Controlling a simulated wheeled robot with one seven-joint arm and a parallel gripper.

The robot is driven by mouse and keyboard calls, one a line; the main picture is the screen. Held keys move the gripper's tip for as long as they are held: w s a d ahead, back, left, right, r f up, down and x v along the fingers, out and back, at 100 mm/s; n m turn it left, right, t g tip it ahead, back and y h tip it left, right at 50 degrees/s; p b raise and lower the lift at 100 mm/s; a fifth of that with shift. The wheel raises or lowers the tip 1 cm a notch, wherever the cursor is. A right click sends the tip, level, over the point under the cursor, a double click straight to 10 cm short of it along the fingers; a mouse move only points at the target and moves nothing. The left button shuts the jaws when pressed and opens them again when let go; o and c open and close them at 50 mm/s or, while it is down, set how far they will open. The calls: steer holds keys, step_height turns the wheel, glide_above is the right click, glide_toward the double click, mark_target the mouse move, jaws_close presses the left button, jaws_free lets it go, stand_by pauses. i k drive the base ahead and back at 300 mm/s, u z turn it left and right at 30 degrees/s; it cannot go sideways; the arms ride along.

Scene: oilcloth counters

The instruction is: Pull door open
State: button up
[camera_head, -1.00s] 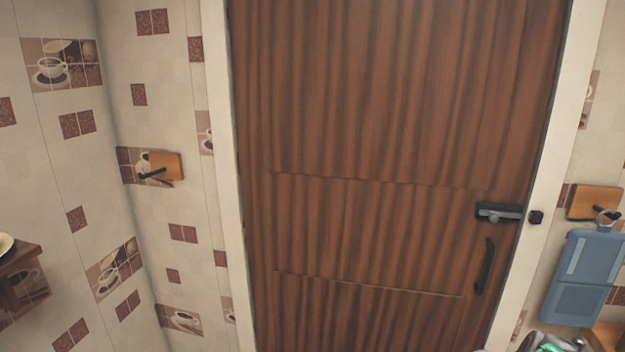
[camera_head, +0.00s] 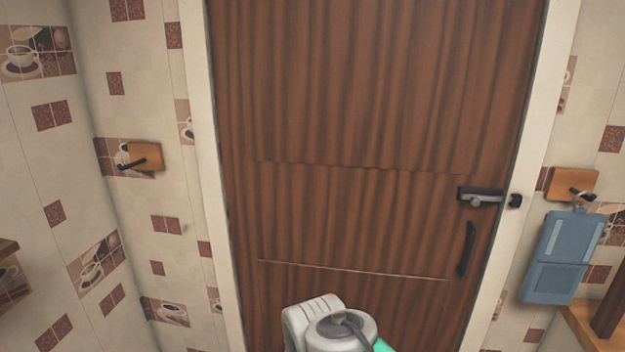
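A brown wooden door (camera_head: 350,120) fills the middle of the view and sits shut in its white frame. A black vertical pull handle (camera_head: 467,248) is on its right side. Above the handle is a dark latch (camera_head: 481,197) with a grey bolt and knob, and a black catch (camera_head: 515,201) is beside it on the frame. A white and grey part of my arm shows at the bottom centre, in front of the door's lower part. My gripper is not in view.
A blue board (camera_head: 562,257) hangs from a hook on a wooden block (camera_head: 572,184) right of the door. Another wooden block with a black hook (camera_head: 144,157) is on the left wall. A wooden piece of furniture (camera_head: 606,318) stands at the lower right.

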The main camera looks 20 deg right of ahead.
mark_target(353, 134)
steer(key=z, duration=1.35)
steer(key=k, duration=0.4)
steer(key=u, duration=1.05)
steer(key=i, duration=1.2)
steer(key=z, duration=0.4)
